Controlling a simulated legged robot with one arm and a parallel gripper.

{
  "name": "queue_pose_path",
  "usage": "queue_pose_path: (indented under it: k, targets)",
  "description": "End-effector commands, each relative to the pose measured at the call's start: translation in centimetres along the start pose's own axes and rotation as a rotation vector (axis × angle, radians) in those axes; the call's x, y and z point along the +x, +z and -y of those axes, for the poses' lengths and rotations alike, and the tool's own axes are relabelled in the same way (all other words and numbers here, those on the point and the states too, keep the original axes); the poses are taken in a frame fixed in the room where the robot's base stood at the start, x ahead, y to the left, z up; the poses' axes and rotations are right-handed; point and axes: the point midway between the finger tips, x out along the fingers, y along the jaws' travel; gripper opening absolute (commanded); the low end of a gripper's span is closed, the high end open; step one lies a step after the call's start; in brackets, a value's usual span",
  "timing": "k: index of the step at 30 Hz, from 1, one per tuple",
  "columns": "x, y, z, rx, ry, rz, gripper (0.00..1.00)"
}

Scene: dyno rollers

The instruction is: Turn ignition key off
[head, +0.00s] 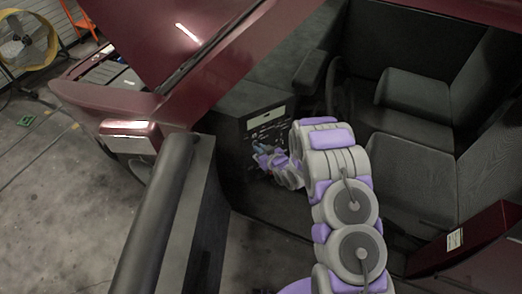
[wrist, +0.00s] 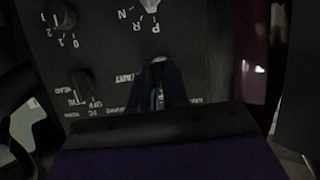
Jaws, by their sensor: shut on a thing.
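The ignition key (wrist: 160,98) shows as a small pale strip between the dark fingers of my gripper (wrist: 159,88) in the wrist view. The fingers are shut on it, against the dark control panel (wrist: 185,40). The label "START" is partly readable just left of the fingers; other ignition labels are covered, so I cannot tell the key's exact position. In the head view my gripper (head: 262,160) is at the dashboard panel (head: 262,128) inside the dark red vehicle, and the key is too small to make out.
A gear selector (wrist: 150,5) marked P, R, N is above the fingers. Dark knobs (wrist: 60,14) and (wrist: 82,82) are at left. The open door (head: 165,215) stands left of my arm. Black seats (head: 415,95) are at right, and a yellow fan (head: 25,40) is far left.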

Motion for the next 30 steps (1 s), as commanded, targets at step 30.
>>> queue_pose_path:
  k: [30]
  targets:
    - [-0.77, 0.02, -0.01, -0.005, 0.002, 0.001, 0.36]
